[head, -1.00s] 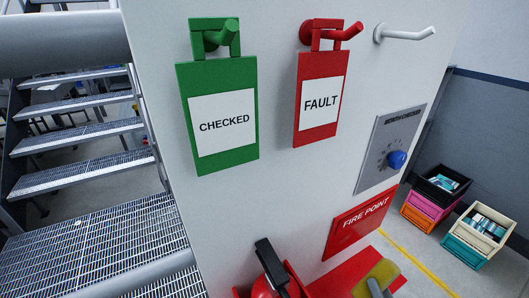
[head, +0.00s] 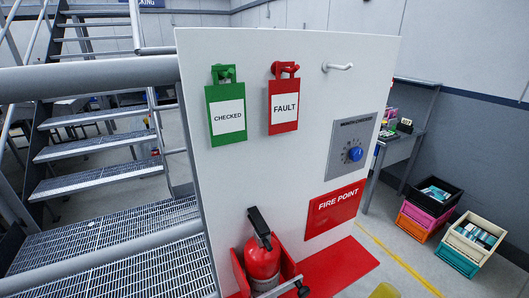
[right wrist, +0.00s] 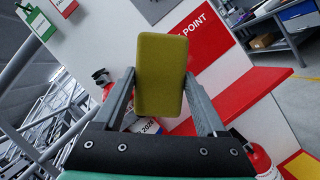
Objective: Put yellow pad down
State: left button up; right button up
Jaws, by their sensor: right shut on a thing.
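The yellow pad (right wrist: 161,75) is upright between the two fingers of my right gripper (right wrist: 158,85) in the right wrist view. The fingers are shut on its sides. In the head view only the top of the pad (head: 385,291) shows at the bottom edge, right of centre. Behind the pad in the wrist view are the white panel and a flat red surface (right wrist: 255,92), apart from the pad as far as I can tell. My left gripper is in neither view.
A white panel (head: 295,180) carries a green CHECKED tag (head: 227,112), a red FAULT tag (head: 284,103), an empty hook (head: 338,67) and a blue-knobbed dial (head: 354,154). A fire extinguisher (head: 262,260) stands below. Stacked crates (head: 432,207) are right; grated stairs (head: 105,180) are left.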

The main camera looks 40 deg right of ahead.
jog(key=w+a+r+n+y+p, duration=0.1)
jog(key=w+a+r+y+p, duration=0.2)
jog(key=r+p, duration=0.4)
jog(key=w+a+r+n+t+y+p, duration=0.1)
jog(key=w+a+r+n+y+p, duration=0.1)
jog(key=a+r+p, duration=0.4)
jog(key=w+a+r+n+t+y+p, duration=0.1)
jog(key=w+a+r+y+p, duration=0.3)
jog(key=r+p, duration=0.5)
jog(key=shift+a+n, duration=0.25)
jog(key=shift+n, duration=0.45)
jog(key=shift+w, duration=0.1)
